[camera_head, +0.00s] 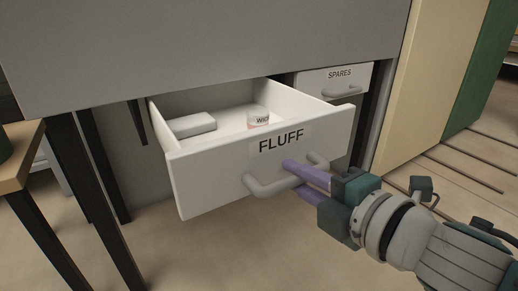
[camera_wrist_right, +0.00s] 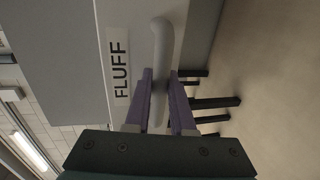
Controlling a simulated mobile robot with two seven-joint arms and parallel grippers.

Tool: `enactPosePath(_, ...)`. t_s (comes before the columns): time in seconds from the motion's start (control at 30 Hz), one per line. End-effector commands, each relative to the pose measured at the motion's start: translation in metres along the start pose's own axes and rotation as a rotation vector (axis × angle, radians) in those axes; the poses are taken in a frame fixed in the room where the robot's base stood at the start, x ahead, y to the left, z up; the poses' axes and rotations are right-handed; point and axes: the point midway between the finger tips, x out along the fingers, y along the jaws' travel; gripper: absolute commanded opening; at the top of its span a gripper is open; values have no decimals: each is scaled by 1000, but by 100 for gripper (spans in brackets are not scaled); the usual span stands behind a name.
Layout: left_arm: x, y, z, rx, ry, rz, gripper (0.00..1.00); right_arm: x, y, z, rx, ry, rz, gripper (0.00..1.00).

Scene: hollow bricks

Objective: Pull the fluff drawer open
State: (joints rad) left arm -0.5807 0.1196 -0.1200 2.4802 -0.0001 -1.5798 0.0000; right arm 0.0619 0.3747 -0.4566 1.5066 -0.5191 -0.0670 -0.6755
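The fluff drawer (camera_head: 215,178) is a white drawer with a black FLUFF label, standing well out from the grey cabinet. Its grey bar handle (camera_head: 262,187) runs across the front; the label (camera_wrist_right: 120,68) and handle (camera_wrist_right: 163,40) also show in the right wrist view. My right gripper (camera_head: 293,177) has its purple fingers on either side of the handle, close against it; the fingers also show in the wrist view (camera_wrist_right: 161,75). Inside the drawer lie a pale block (camera_head: 192,125) and a small white tub (camera_head: 258,117) with a partly hidden label. My left gripper is not in view.
A smaller SPARES drawer (camera_head: 333,80) is shut at the right, under the grey cabinet front (camera_head: 200,50). Dark legs and a wooden-topped table (camera_head: 20,155) stand at the left. A cream panel (camera_head: 420,80) stands at the right. The floor before the drawer is clear.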

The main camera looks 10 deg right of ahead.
Motion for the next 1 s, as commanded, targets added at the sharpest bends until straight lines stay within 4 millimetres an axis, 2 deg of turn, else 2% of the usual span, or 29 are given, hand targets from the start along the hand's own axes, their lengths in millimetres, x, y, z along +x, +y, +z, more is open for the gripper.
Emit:
enactPosePath(0.03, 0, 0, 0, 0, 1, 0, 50, 0, 0, 0, 0, 0, -1, 27)
enactPosePath(0.27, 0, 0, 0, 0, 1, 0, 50, 0, 0, 0, 0, 0, 0, 52)
enactPosePath(0.57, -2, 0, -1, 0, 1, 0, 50, -3, 0, 0, 1, -1, -1, 52)
enactPosePath(0.67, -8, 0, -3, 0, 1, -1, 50, -13, 2, 0, 2, 0, -2, 52)
enactPosePath(1.0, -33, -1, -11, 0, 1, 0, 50, -75, 2, 0, 2, -1, -4, 52)
